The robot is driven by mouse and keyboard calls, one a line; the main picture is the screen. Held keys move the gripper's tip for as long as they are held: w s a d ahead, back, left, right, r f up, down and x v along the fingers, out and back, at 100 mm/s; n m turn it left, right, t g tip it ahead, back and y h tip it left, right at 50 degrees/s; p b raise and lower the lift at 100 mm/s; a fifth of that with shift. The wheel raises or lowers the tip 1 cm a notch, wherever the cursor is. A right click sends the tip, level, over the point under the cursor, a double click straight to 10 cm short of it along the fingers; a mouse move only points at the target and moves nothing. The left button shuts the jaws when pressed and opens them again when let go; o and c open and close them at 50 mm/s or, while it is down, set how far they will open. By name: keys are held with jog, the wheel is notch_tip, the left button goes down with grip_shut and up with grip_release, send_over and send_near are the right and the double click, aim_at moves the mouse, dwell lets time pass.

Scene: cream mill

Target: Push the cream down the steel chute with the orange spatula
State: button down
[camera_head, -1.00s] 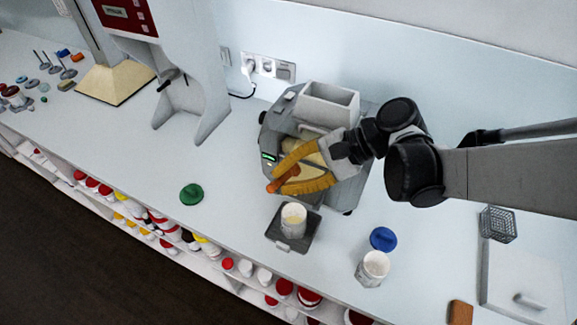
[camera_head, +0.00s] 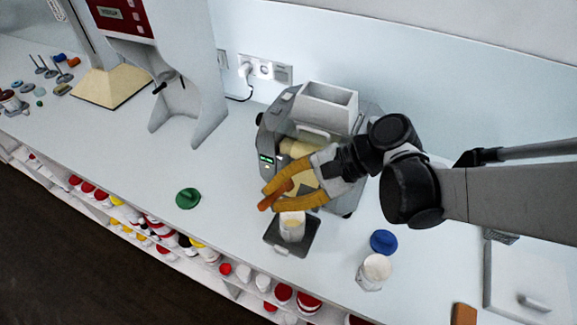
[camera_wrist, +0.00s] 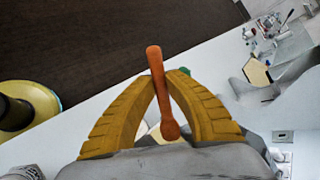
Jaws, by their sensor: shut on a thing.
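My gripper (camera_head: 284,198), with yellow fingers, is shut on the orange spatula (camera_head: 268,201). In the wrist view the spatula (camera_wrist: 156,75) stands out between the two fingertips (camera_wrist: 163,92). The grey mill (camera_head: 274,121) stands behind the gripper, with pale cream-coloured rollers (camera_head: 296,148) showing at its front. The steel chute is largely hidden behind the gripper; a cream patch (camera_head: 303,178) shows between the fingers. A white jar (camera_head: 292,231) stands on a dark square plate (camera_head: 272,237) in front of the mill, just below the fingers.
A green lid (camera_head: 188,198) lies left on the bench. A blue lid (camera_head: 383,241) and a second white jar (camera_head: 374,272) stand to the right. A grey-white stand machine (camera_head: 190,90) is at the back left. The bench between the green lid and the mill is clear.

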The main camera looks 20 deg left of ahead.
jog(key=shift+s+a+f+b, duration=0.1)
jog(key=shift+s+f+b, duration=0.3)
jog(key=shift+s, duration=0.25)
jog(key=shift+s+f+b, duration=0.3)
jog(key=shift+s+f, duration=0.05)
jog(key=shift+s, duration=0.25)
jog(key=shift+r, duration=0.1)
jog(key=shift+w+d+r+p, duration=0.15)
jog(key=shift+w+r, duration=0.3)
jog(key=shift+w, duration=0.5)
jog(key=shift+w+r+p, duration=0.25)
jog(key=shift+w+r, duration=0.15)
jog(key=shift+w, duration=0.5)
jog(key=shift+w+d+r+p, duration=0.15)
jog(key=shift+w+r, duration=0.3)
jog(key=shift+w, duration=0.5)
jog(key=shift+s+d+f+b, duration=1.15)
jog(key=shift+s+d+f, duration=0.5)
jog(key=shift+s, duration=1.4)
jog(key=w+r+p, duration=0.1)
jog(key=w+r, duration=0.2)
jog(key=w, duration=0.2)
jog(key=shift+w+d, duration=0.4)
jog(key=shift+r, duration=0.2)
